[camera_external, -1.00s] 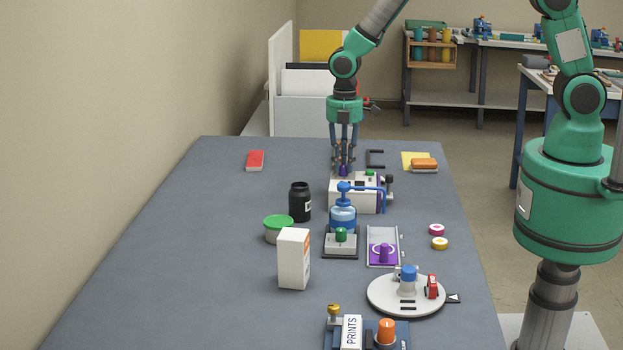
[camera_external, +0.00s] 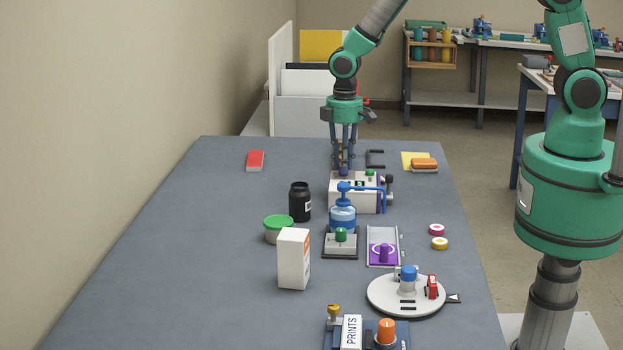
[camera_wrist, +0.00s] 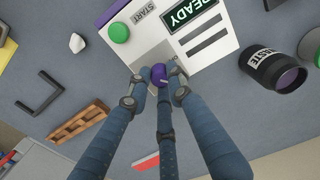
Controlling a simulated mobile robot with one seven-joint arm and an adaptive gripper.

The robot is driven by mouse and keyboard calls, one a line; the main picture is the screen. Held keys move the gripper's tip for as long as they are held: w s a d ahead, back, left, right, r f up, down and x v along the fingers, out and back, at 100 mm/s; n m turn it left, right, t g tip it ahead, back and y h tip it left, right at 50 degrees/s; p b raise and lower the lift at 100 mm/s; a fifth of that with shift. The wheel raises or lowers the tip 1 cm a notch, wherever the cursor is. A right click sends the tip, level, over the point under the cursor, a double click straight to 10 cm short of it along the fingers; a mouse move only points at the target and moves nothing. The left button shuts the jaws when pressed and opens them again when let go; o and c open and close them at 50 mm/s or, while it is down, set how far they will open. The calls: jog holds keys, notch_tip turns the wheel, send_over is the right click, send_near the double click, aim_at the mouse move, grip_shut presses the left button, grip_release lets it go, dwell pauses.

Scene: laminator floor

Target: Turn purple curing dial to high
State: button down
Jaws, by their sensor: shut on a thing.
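The white machine box (camera_external: 350,201) stands toward the far part of the table, under my gripper (camera_external: 342,171). In the wrist view its top (camera_wrist: 218,22) carries a green START button (camera_wrist: 119,33), a green READY display (camera_wrist: 190,14) and dark slots. The purple dial (camera_wrist: 158,74) sits near the box's edge. My gripper's three blue fingers (camera_wrist: 162,80) are closed around the dial, their tips touching or nearly touching its sides. The fingers partly hide the dial and its markings, so I cannot read its setting.
A black jar (camera_external: 300,203) and a green-lidded tub (camera_external: 278,229) stand left of the box. A blue pump bottle (camera_external: 342,218) stands in front. A purple slider plate (camera_external: 383,252) and a round turntable (camera_external: 405,296) are nearer. The table's left side is mostly clear.

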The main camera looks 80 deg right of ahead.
jog(key=m, duration=0.5)
jog(key=shift+m, duration=0.3)
jog(key=m+p, duration=0.1)
jog(key=m, duration=0.4)
jog(key=shift+m, duration=0.4)
jog(key=c, duration=1.6)
grip_release()
jog(key=shift+o, duration=0.2)
notch_tip(320, 180, up, 12)
